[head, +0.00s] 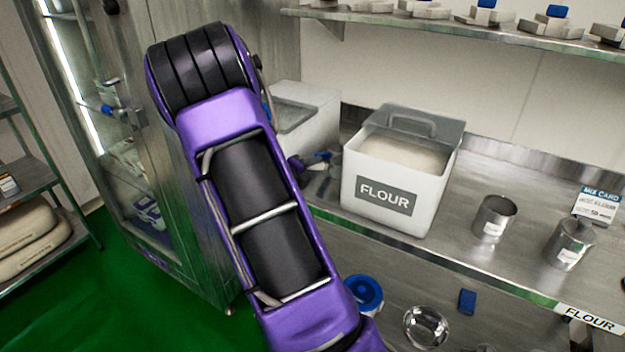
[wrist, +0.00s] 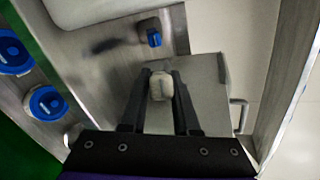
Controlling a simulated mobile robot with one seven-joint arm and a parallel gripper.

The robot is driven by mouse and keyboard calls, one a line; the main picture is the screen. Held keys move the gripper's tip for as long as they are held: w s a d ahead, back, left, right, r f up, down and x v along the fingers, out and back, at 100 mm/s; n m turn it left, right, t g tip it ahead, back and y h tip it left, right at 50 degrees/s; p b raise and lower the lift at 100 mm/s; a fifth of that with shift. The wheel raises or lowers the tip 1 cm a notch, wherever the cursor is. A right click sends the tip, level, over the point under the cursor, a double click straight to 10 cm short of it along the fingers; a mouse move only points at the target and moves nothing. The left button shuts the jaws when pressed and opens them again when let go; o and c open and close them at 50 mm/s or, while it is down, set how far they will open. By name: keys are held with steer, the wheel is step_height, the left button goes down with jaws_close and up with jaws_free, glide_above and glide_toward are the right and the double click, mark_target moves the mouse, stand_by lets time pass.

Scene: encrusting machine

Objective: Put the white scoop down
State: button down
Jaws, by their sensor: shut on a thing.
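My gripper (wrist: 160,74) shows in the wrist view with its two dark fingers closed on a small off-white piece, which I take to be part of the white scoop (wrist: 160,87). The rest of the scoop is not clearly visible. Behind the fingers is a flat grey surface with a bar handle (wrist: 238,115), seemingly the lid of a bin. Whether the scoop touches anything below cannot be told.
The open white FLOUR bin (head: 385,203) stands on the steel counter (head: 460,225), with a second bin (head: 310,100) behind my arm. A small blue item (wrist: 154,38) lies on the counter near the gripper. Metal cups (head: 494,219) stand right. Blue round items (wrist: 46,103) sit lower.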

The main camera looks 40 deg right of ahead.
steer(key=shift+f, duration=1.95)
steer(key=shift+f+b, duration=0.15)
steer(key=shift+b, duration=0.25)
steer(key=c, duration=0.7)
jaws_free()
steer(key=shift+o, duration=0.2)
steer(key=shift+r+p, duration=0.3)
steer(key=shift+p, duration=0.1)
steer(key=v, duration=1.2)
steer(key=shift+f, duration=0.2)
